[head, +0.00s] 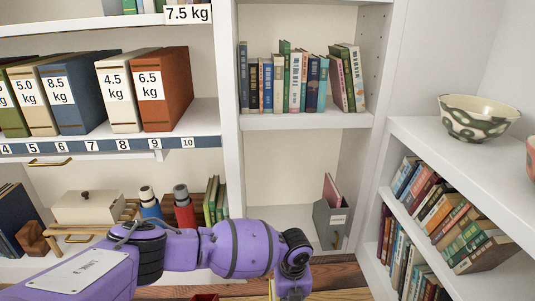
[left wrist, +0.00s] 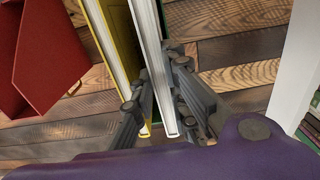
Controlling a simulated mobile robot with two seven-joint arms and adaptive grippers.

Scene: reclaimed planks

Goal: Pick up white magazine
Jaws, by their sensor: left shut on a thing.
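The white magazine (left wrist: 156,60) stands on edge between the fingers of my left gripper (left wrist: 163,75) in the left wrist view. The gripper is shut on it near its close end. A yellow magazine or folder (left wrist: 108,35) stands close beside it on the left. In the head view my left arm reaches across the bottom, and the fingers and white magazine are out of sight below the frame. A yellow edge (head: 270,289) shows beside the wrist. My right gripper is not in view.
A red open holder (left wrist: 50,65) stands left of the magazines on the plank surface (left wrist: 240,50). A white upright (left wrist: 300,65) is at the right. Ahead are shelves with binders (head: 165,90), books (head: 290,82), a grey file box (head: 331,220) and a patterned bowl (head: 475,118).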

